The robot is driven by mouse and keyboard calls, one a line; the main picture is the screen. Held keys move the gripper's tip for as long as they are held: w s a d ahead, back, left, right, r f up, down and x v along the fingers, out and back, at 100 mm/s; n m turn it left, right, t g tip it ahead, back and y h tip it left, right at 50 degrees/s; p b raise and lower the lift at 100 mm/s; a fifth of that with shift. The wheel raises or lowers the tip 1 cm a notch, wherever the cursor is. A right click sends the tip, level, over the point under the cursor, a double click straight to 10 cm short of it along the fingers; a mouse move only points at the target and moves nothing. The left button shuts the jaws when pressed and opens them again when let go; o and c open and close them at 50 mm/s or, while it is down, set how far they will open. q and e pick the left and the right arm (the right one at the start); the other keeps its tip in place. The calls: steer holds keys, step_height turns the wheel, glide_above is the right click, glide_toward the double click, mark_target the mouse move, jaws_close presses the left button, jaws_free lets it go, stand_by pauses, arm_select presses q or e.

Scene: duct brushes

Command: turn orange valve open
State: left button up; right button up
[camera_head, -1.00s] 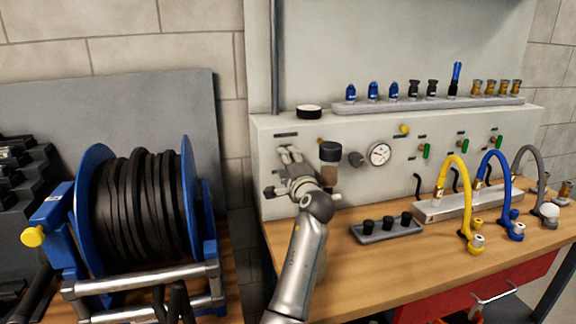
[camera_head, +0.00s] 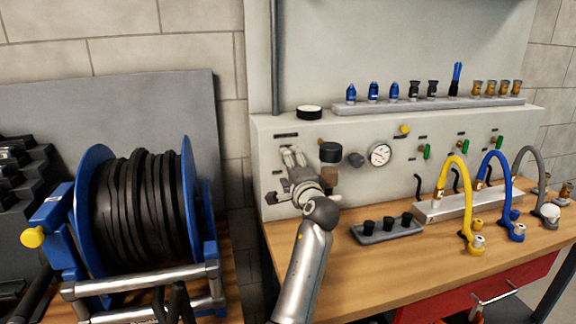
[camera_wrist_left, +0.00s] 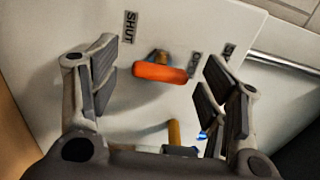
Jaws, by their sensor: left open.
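The orange valve handle (camera_wrist_left: 160,73) is a short rounded bar on the pale panel in the left wrist view. It lies nearly level in that picture, with a brass stem behind it. My left gripper (camera_wrist_left: 158,90) is open, with one finger on each side of the handle and gaps showing. In the head view my left gripper (camera_head: 292,160) is at the panel's left part and hides the valve.
A black round knob (camera_head: 330,152) and a gauge (camera_head: 380,154) are right of my gripper. A small tray (camera_head: 388,236) and yellow, blue and grey hoses stand on the wooden bench (camera_head: 370,275). A blue hose reel (camera_head: 95,205) is at left.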

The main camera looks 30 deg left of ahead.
arm_select(q)
steer(key=v, duration=0.5)
steer(key=shift+s+d, duration=0.15)
steer(key=shift+s, duration=0.05)
